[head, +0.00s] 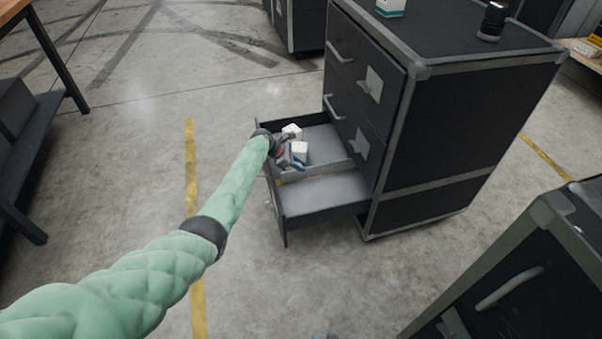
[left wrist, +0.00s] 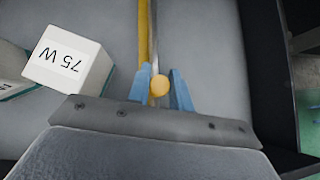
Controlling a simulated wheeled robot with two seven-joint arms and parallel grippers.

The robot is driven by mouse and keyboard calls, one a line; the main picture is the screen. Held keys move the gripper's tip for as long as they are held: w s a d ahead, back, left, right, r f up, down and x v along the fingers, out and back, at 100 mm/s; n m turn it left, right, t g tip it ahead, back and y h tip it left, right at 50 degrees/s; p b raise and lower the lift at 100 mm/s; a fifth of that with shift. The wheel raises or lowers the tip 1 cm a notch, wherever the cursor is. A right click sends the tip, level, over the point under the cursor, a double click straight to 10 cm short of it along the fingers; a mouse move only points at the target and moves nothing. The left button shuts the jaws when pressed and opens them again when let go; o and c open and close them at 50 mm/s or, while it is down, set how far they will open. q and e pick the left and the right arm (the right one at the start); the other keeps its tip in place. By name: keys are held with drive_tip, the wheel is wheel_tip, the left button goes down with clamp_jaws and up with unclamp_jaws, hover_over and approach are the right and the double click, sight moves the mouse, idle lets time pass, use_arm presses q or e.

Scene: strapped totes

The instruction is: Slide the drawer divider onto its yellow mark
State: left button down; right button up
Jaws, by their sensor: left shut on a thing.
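The drawer (head: 325,195) of the black cabinet stands open. Its divider (head: 325,169) crosses the grey drawer floor and shows as a thin edge in the left wrist view (left wrist: 155,45). A round orange knob (left wrist: 159,86) sits on the divider. My left gripper (head: 291,163) is inside the drawer, its blue fingers (left wrist: 160,92) shut on the knob from both sides. The yellow mark (left wrist: 144,38) is a strip on the drawer floor, just left of the divider and close alongside it in the left wrist view.
White boxes, one labelled 75 W (left wrist: 68,60), lie in the drawer on the mark's side of the divider. Another white box (head: 292,131) is behind. The drawer's other compartment is empty. The cabinet (head: 450,130) rises to the right, with a dark cylinder (head: 492,20) on top.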

use_arm(q)
drive_tip(key=shift+w+a, duration=0.1)
drive_tip(key=shift+w, duration=0.25)
drive_tip(key=c, duration=1.3)
unclamp_jaws()
drive_tip(key=shift+o, duration=0.2)
